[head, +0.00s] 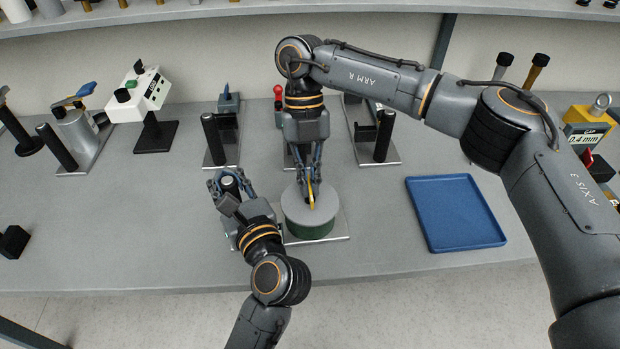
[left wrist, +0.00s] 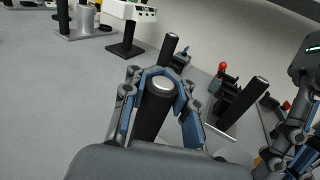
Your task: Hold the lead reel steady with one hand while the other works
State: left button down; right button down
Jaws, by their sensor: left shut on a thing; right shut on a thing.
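The lead reel (head: 309,212) has a grey round top and a green side, and sits on a metal plate (head: 340,226) near the table's front. My left gripper (head: 230,182) is shut around a black upright post just left of the reel. In the left wrist view its fingers close on both sides of this black post (left wrist: 158,102), whose silver cap shows between them. My right gripper (head: 309,182) points down over the reel and is shut on a thin yellow piece (head: 312,195) at the reel's top. The piece's lower end is hard to make out.
A blue tray (head: 455,212) lies empty to the right. Black posts on metal plates (head: 214,140) (head: 384,136) stand behind, with a red-knobbed device (head: 278,93) between them. A white meter (head: 140,92) stands at the left.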

jog(key=n, duration=0.2)
jog(key=a+n+h, duration=0.1)
jog(key=n, duration=0.1)
jog(key=shift+s+r+n+t, duration=0.1)
jog(key=shift+r+n+t, duration=0.1)
jog(key=shift+n+t, duration=0.1)
jog(key=n+h, duration=0.1)
jog(key=n, duration=0.1)
jog(key=n+t, duration=0.1)
jog(key=n, duration=0.1)
jog(key=shift+s+a+n+h, duration=0.1)
jog(key=shift+a+n+h, duration=0.05)
jog(key=shift+n+h, duration=0.2)
jog(key=n+t+h, duration=0.1)
jog(key=n, duration=0.3)
jog(key=shift+s, duration=0.1)
jog(key=shift+n+t, duration=1)
jog(key=shift+n, duration=0.95)
jog(key=shift+f, duration=0.1)
jog(key=c, duration=1.5)
grip_release()
jog(key=shift+d, duration=0.2)
